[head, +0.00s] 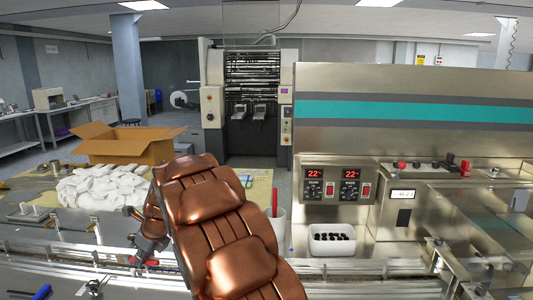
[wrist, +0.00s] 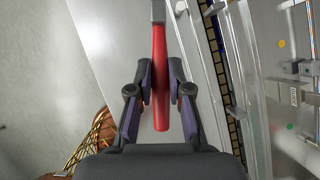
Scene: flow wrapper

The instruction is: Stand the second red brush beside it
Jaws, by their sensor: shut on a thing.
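My gripper (wrist: 160,76) is shut on a red brush (wrist: 159,105) in the wrist view. The brush's red handle runs lengthwise between the fingers, with a grey part at the top edge of the picture. In the head view a small red piece (head: 137,263) shows low beside my copper arm; I cannot tell whether it is the held brush. Another red brush (head: 274,203) stands upright in a white container (head: 276,226), just right of my arm. My arm partly hides this container.
A white bin of dark pieces (head: 331,240) stands right of the container, below the control boxes. A blue-handled item (head: 42,291) lies at the lower left. A metal rail (head: 60,250) crosses the front.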

